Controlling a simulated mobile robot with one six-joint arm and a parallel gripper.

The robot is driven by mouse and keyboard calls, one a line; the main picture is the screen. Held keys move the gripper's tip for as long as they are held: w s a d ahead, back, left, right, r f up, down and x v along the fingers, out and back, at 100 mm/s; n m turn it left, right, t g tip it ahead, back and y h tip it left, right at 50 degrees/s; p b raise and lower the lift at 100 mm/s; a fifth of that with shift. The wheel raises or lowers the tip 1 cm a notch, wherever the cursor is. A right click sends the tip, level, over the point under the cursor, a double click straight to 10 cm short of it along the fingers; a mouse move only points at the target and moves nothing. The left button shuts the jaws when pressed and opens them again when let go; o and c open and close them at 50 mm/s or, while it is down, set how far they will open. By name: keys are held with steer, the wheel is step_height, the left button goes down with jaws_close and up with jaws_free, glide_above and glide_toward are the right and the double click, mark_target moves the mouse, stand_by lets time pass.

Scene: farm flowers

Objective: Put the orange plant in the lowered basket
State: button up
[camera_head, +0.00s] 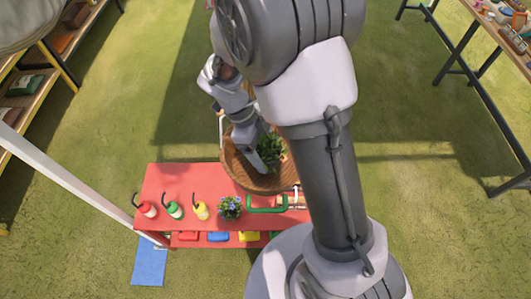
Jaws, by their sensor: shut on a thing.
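My gripper (249,142) reaches down from the upper left and is shut on the leafy green plant (270,150). A little orange shows at the plant's right edge, partly hidden behind my arm. The round brown wooden basket (236,170) is directly below the plant in the picture, above the back of the red bench. The plant overlaps the basket's inside; I cannot tell whether it touches the bottom. My arm covers the basket's right side.
The red bench (160,185) holds red, green and yellow bottles (174,209), a blue-flowered plant (230,207) and a green-handled item (266,210). Shelves (30,85) stand at left, a table (470,50) at upper right. A blue mat (149,262) lies on open grass.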

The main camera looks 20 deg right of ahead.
steer(key=shift+w+f, duration=0.2)
steer(key=shift+f, duration=0.35)
steer(key=shift+s+f, duration=0.1)
steer(key=shift+s, duration=0.05)
steer(key=o, duration=1.7)
